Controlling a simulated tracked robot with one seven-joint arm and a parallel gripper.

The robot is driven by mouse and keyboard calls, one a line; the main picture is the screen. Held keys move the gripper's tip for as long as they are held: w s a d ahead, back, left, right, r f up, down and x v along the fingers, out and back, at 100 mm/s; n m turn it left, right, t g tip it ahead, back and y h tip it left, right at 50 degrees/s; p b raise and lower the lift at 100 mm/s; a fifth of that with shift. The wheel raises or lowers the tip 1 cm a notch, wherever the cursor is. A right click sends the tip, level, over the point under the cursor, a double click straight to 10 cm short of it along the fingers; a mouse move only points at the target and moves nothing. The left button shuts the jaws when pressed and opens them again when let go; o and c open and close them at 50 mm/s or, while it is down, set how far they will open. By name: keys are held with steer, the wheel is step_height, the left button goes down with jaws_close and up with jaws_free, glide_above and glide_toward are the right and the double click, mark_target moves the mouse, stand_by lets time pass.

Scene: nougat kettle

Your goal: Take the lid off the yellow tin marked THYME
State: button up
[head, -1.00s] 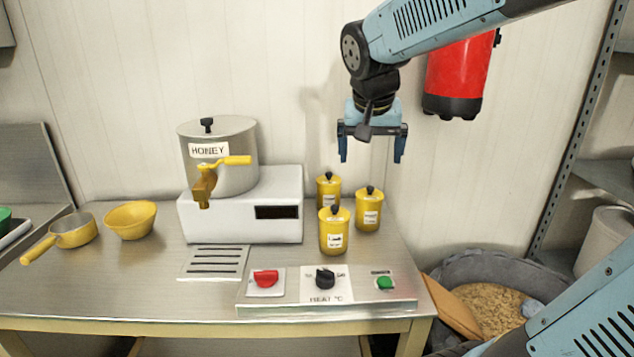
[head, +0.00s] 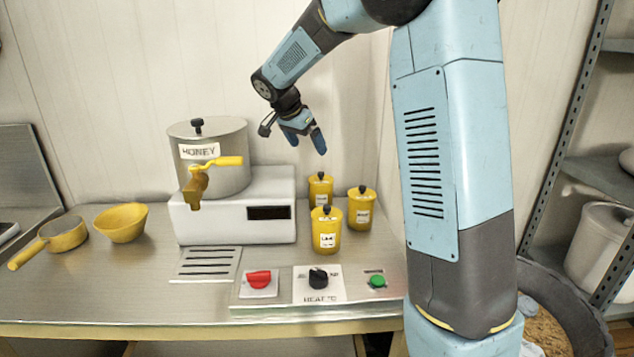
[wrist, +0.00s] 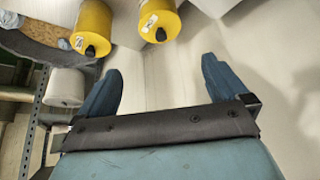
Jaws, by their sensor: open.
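Three yellow tins with black-knobbed lids stand at the right of the steel table: a front tin (head: 326,232), a right tin (head: 360,210) and a back tin (head: 320,190). Each has a white label too small to read, so I cannot tell which is THYME. All lids look seated. My gripper (head: 305,146) is open and empty, tilted, above and slightly left of the back tin and apart from all of them. In the wrist view two yellow tins (wrist: 92,22) and (wrist: 157,16) show at the top, beyond the open fingers (wrist: 158,85).
A HONEY kettle (head: 210,160) with a yellow tap stands on a white heater (head: 240,220) left of the tins. A control panel (head: 318,290) with knobs lies in front of them. A yellow bowl (head: 121,222) and pan (head: 60,235) are at the left. The wall is close behind.

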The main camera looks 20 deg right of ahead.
mark_target(321, 172)
steer(key=x, duration=1.4)
steer(key=shift+w+a, duration=0.1)
steer(key=shift+a, duration=0.05)
steer(key=shift+c, duration=0.5)
steer(key=c, duration=0.7)
steer(key=shift+r, duration=0.1)
